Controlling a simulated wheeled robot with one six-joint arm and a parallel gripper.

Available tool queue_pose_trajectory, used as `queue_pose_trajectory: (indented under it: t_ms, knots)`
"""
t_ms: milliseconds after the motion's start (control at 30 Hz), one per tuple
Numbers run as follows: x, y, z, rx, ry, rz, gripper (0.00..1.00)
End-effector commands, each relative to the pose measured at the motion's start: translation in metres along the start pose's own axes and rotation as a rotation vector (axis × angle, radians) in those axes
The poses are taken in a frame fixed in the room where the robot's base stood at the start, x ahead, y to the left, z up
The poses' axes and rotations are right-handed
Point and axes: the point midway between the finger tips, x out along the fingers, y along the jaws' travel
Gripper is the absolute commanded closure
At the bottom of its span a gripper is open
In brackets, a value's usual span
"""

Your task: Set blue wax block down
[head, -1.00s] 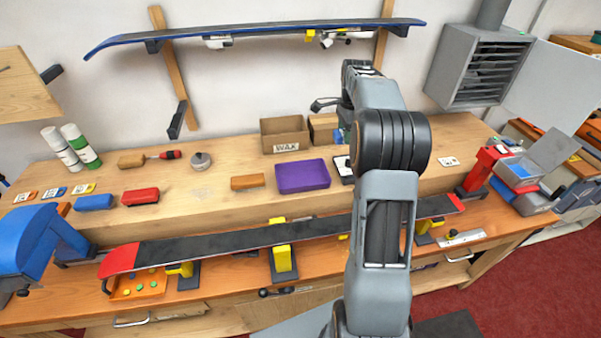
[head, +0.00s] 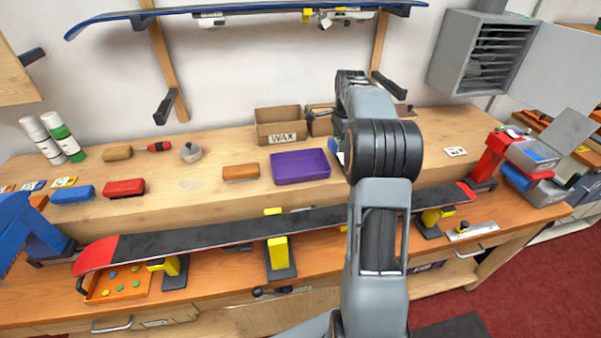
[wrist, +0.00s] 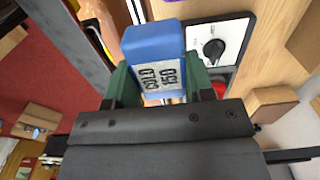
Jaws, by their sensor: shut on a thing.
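The blue wax block (wrist: 154,46), with a white label reading "COLD 150", is between the green fingers of my gripper (wrist: 154,84) in the wrist view. The gripper is shut on it. A white panel with a black knob (wrist: 214,48) lies beside the block, to its right in that view. In the head view my own arm hides the gripper and most of what is around it, so I cannot tell whether the block touches a surface.
The WAX box (head: 281,127) and purple tray (head: 300,166) stand left of my arm. Blue (head: 72,195), red (head: 124,188) and brown (head: 241,172) blocks lie farther left on the raised bench.

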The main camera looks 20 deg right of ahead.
Motion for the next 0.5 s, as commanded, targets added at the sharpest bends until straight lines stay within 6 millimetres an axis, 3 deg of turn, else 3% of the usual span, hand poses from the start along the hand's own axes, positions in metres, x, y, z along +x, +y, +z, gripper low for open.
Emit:
queue_pose_trajectory:
  t_ms: [367,500]
  knots:
    - [0.036,-0.048,0.073,-0.007,-0.001,0.003,0.76]
    - [0.062,-0.058,0.089,-0.005,-0.001,0.004,0.76]
